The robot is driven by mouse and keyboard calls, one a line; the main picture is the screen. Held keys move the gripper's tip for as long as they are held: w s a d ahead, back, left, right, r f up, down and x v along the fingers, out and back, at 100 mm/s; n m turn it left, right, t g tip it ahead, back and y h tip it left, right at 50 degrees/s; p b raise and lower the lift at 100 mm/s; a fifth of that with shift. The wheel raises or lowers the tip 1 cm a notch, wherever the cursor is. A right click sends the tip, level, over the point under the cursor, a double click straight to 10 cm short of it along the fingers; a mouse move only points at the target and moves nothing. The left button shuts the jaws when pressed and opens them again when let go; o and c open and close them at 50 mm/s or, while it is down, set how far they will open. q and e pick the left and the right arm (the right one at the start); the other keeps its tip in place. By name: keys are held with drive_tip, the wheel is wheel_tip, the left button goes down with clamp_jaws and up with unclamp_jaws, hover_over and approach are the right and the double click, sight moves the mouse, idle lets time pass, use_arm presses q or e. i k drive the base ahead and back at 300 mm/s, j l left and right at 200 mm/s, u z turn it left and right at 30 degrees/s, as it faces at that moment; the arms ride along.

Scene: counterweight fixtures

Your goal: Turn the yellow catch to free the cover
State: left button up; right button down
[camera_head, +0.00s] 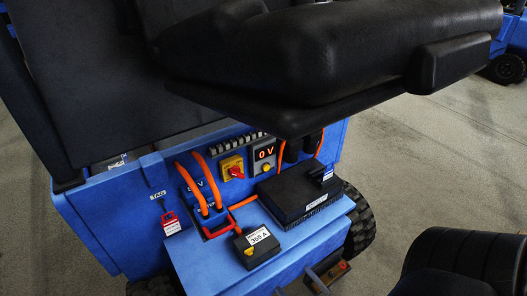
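A small yellow catch (249,252) sits on the near left of a small dark cover (267,255) with a white "355 A" label. The cover rests on the blue ledge of the machine and looks closed. The catch is small, so its exact angle is hard to tell. A larger yellow plate with a red knob (235,170) stands on the panel behind. Neither of my grippers shows in this view.
A display (265,152) reads "0 V". Orange cables (205,190) run into a blue connector beside a red handle (220,225). A black box (298,190) stands right of the cover. A black seat (340,60) overhangs the panel. A red padlock with tag (171,225) hangs left.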

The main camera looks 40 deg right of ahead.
sight(249, 253)
drive_tip(key=i+l+z, duration=0.1)
drive_tip(key=z, duration=1.1)
